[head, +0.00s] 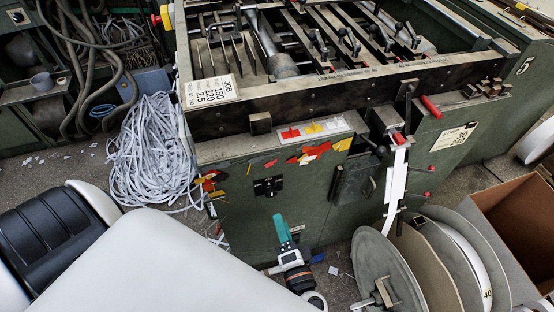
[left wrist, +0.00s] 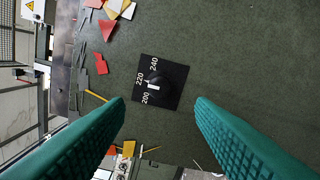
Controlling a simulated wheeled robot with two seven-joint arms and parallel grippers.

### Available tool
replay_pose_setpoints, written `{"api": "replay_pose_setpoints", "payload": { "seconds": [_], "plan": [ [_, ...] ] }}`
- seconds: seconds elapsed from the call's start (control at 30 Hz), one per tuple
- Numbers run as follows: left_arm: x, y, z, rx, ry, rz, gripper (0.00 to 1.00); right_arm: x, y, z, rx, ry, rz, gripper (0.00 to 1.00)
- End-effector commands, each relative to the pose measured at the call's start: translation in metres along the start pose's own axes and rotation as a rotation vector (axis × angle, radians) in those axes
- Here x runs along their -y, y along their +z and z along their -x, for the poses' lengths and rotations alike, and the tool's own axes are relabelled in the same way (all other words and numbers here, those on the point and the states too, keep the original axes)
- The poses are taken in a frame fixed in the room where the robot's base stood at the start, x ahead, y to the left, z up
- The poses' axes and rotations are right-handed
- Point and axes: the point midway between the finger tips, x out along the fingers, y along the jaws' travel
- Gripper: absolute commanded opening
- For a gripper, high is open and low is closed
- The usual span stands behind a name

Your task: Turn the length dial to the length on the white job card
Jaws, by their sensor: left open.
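The white job card (head: 212,90) lies on the machine's top edge; it seems to read 150, 220 and 2.5, with small labels unclear. The black length dial (head: 268,186) is on the green front panel. In the left wrist view the dial (left wrist: 161,82) shows 200, 220 and 240 around a dark knob. A white mark on the knob lies near the lower left, around 200 to 220; I cannot tell exactly where it points. My left gripper (head: 280,220) faces the panel below the dial. Its teal fingers (left wrist: 160,104) are open and empty, apart from the knob.
Another card (head: 453,137) is on the panel at the right. Coloured scraps (head: 313,152) stick to the panel above the dial. A heap of white strips (head: 155,150) lies left of the machine. Large reels (head: 385,270) and a cardboard box (head: 515,225) stand at right.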

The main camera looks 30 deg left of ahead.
Motion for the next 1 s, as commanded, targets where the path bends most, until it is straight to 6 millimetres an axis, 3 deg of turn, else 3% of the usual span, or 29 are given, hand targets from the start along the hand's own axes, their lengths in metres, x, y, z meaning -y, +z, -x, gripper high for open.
{"api": "replay_pose_setpoints", "payload": {
  "seconds": [0.1,0.23,0.83,0.93,1.0],
  "plan": [
    [0.002,0.000,0.018,0.000,-0.002,0.000,0.50,0.000,-0.001,-0.006,0.000,0.000,0.000,0.43],
    [0.001,0.000,0.027,0.000,-0.001,0.000,0.50,0.000,-0.001,-0.007,0.000,0.000,0.000,0.43],
    [0.001,0.000,0.029,0.000,-0.003,-0.002,0.50,0.001,-0.001,-0.007,0.000,-0.001,0.000,0.43],
    [0.015,-0.005,0.027,0.001,-0.050,-0.036,0.50,0.001,-0.001,-0.006,0.000,-0.002,0.000,0.43],
    [0.041,-0.016,0.024,-0.001,-0.133,-0.094,0.50,0.002,-0.001,-0.005,0.000,-0.002,0.000,0.43]
  ]
}}
